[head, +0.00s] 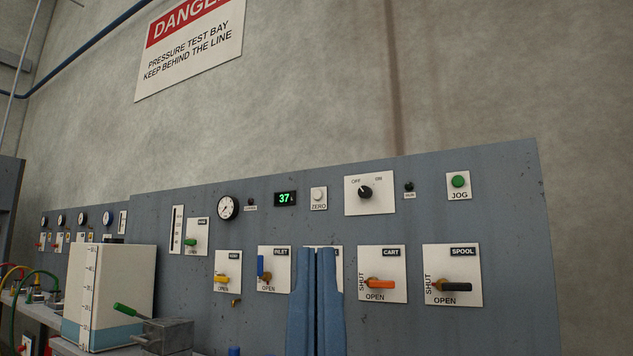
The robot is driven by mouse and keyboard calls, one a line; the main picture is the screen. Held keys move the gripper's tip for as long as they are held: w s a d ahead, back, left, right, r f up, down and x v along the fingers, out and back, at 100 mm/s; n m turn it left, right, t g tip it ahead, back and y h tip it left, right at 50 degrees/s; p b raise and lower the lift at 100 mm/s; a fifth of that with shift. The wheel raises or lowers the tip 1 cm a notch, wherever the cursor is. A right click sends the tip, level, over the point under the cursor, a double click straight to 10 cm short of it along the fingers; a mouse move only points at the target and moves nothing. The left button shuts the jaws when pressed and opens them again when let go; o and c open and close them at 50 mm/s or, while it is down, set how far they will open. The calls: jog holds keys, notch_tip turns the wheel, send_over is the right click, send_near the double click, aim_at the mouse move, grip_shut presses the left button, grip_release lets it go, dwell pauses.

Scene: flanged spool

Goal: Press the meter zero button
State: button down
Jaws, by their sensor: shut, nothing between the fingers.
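The zero button (318,194) is a pale round button on a small white plate labelled ZERO, high on the grey panel. Just left of it is the meter (285,199), a dark display showing a green 37. My gripper (315,255) points up from the bottom of the head view, with two blue fingers side by side and nothing seen between them. It is shut. Its tips appear below the zero button, apart from it in the picture. The fingers hide most of one valve plate behind them.
The grey panel (520,200) also carries a selector knob (365,192), a green JOG button (458,181), a dial gauge (228,208), an orange CART handle (381,284) and a black SPOOL handle (452,286). A white tank (125,290) stands at the lower left.

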notch_tip(320, 180, up, 33)
jog(key=p, duration=3)
